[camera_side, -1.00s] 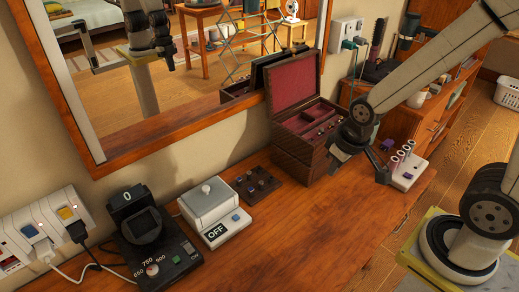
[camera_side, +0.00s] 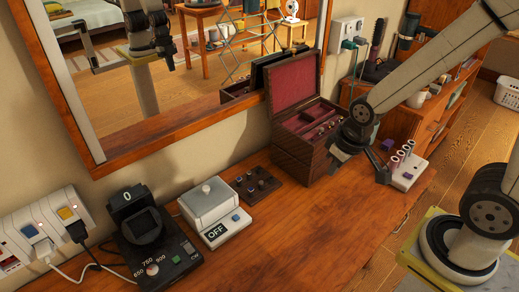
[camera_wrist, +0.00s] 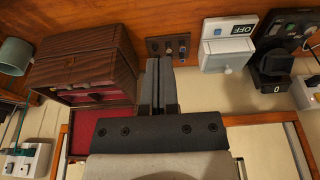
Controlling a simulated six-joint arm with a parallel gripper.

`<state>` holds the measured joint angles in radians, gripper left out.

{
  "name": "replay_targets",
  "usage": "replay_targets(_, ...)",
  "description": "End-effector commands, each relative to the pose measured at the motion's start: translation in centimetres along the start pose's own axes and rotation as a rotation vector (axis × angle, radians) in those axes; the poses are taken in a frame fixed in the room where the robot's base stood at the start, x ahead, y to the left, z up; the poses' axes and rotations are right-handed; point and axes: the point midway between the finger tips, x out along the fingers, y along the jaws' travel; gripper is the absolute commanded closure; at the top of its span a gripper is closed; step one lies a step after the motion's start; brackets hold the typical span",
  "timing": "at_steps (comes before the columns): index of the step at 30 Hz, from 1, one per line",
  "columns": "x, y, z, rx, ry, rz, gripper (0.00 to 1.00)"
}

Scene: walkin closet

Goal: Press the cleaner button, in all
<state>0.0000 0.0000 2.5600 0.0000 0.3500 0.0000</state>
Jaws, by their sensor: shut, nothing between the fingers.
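The cleaner, a white box with a grey lid (camera_side: 207,200), stands on the wooden top by the wall. Its dark display (camera_side: 215,232) reads OFF, and a small blue button (camera_side: 236,217) sits beside it. The cleaner (camera_wrist: 222,52) shows at upper right in the wrist view, with its button (camera_wrist: 217,31) left of the display. My gripper (camera_side: 385,178) is to the right of the jewelry box in the side view, well away from the cleaner. In the wrist view my gripper (camera_wrist: 159,62) is shut and empty, with its fingers side by side.
An open wooden jewelry box (camera_side: 300,150) stands between my gripper and the cleaner. A small dark knob panel (camera_side: 258,184) lies beside the cleaner. A black device (camera_side: 150,240) reading 0 is on its other side. The front wooden top (camera_side: 310,235) is clear.

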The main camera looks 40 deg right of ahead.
Motion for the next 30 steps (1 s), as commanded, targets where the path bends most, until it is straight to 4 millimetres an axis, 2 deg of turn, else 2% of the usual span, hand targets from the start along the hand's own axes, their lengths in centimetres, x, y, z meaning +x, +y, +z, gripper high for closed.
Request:
replay_targets(8,0.1,-0.1,-0.3,0.023,0.007,-0.002,1.0)
replay_targets(14,0.8,-0.7,-1.3,0.119,0.031,-0.011,1.0)
replay_targets(30,4.2,-3.8,-6.5,0.646,0.149,-0.099,1.0)
